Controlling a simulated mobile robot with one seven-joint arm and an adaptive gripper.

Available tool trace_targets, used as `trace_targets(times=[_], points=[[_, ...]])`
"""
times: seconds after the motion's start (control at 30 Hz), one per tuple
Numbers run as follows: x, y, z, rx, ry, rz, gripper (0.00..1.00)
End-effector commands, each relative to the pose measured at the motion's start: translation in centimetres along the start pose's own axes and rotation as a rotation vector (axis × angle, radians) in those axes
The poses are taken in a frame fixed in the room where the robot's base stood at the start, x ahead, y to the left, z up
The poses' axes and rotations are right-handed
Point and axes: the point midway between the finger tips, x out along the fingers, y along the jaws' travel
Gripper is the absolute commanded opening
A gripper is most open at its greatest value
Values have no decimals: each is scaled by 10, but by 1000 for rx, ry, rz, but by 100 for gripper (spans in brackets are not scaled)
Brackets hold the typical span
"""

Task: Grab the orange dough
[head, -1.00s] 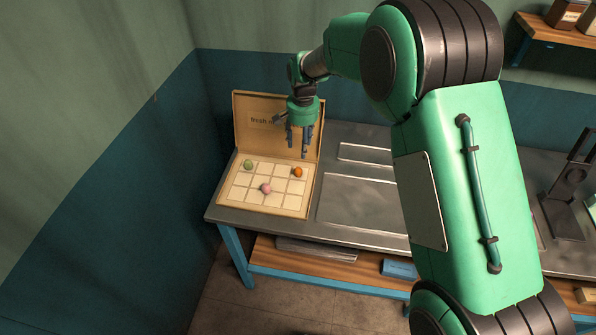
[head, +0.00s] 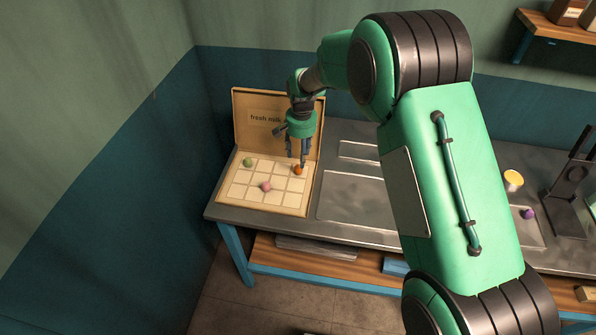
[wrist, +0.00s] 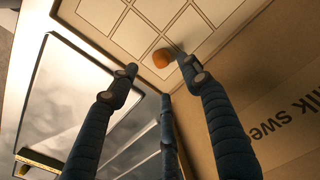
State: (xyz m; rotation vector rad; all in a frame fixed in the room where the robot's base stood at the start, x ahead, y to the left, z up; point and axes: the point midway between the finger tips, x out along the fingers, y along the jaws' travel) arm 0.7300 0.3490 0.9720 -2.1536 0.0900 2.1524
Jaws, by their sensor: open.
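The orange dough (head: 298,170) is a small ball in a right-hand compartment of the back row of an open box (head: 262,206). It also shows in the wrist view (wrist: 162,58), near the top middle. My gripper (head: 298,162) points down over the back right of the box, its fingertips close to the orange dough. In the wrist view my gripper (wrist: 155,78) has its fingers spread, with the dough between and just beyond the tips. Nothing is held. I cannot tell whether a finger touches the dough.
A green ball (head: 248,161) and a pink ball (head: 266,187) sit in other compartments. The box's lid (head: 250,125) stands upright behind. A metal tray (head: 355,200) lies right of the box. A purple ball (head: 528,213) and a yellow-topped cup (head: 513,180) are farther right.

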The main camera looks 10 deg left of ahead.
Motion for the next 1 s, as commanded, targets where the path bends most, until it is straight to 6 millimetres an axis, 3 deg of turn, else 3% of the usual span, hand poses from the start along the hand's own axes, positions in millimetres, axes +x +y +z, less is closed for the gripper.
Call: trace_targets(times=[0.2,0.67,1.0], points=[[21,0,0,0,0,0,48],[25,0,0,0,0,0,48],[60,-4,1,0,-1,0,48]])
